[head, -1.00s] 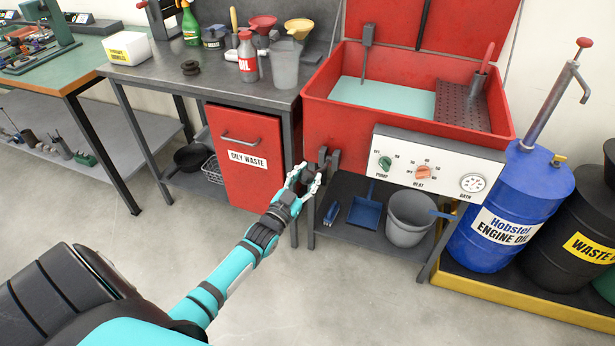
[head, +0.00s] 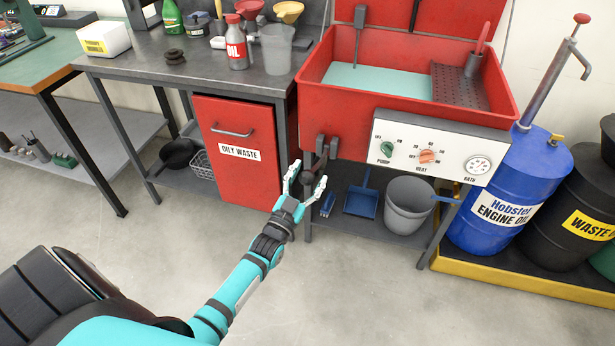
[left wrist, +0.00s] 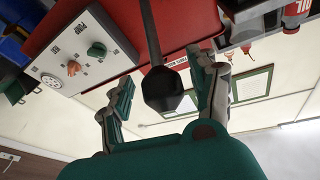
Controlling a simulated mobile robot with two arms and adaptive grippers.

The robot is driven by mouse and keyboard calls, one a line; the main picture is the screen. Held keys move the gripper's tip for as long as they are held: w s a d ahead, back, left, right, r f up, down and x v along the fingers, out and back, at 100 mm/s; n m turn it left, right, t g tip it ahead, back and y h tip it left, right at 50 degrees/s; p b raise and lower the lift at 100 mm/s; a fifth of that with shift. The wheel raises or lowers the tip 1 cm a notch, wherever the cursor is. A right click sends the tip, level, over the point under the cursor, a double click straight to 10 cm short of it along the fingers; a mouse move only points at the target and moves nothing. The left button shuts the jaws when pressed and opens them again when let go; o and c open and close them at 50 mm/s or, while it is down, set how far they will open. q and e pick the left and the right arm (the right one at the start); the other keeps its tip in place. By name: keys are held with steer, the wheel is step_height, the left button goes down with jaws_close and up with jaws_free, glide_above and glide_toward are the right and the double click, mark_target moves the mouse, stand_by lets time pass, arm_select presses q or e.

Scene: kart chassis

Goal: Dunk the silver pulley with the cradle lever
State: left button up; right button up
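The red parts washer (head: 400,103) holds pale teal liquid (head: 375,80). A dark lever (head: 321,160) hangs at its front left corner. In the left wrist view the lever is a dark rod ending in a faceted knob (left wrist: 165,92). My left gripper (head: 309,174) is open at the knob, with one finger on each side. In the wrist view, gaps show between the knob and both fingers (left wrist: 162,92). I cannot make out a silver pulley; a dark stepped pulley-like part (head: 174,57) lies on the grey bench. My right gripper is not in view.
A control panel (head: 435,152) is on the washer's front. A grey bucket (head: 408,207) and blue dustpan (head: 362,201) are on the shelf below. A red oily waste cabinet (head: 238,170) is at left, a blue oil drum (head: 510,195) at right. The floor in front is clear.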

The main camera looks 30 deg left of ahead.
arm_select(q)
steer(key=shift+s, duration=0.15)
steer(key=v, duration=1.1)
steer(key=shift+s+f, duration=0.15)
steer(key=shift+s, duration=0.15)
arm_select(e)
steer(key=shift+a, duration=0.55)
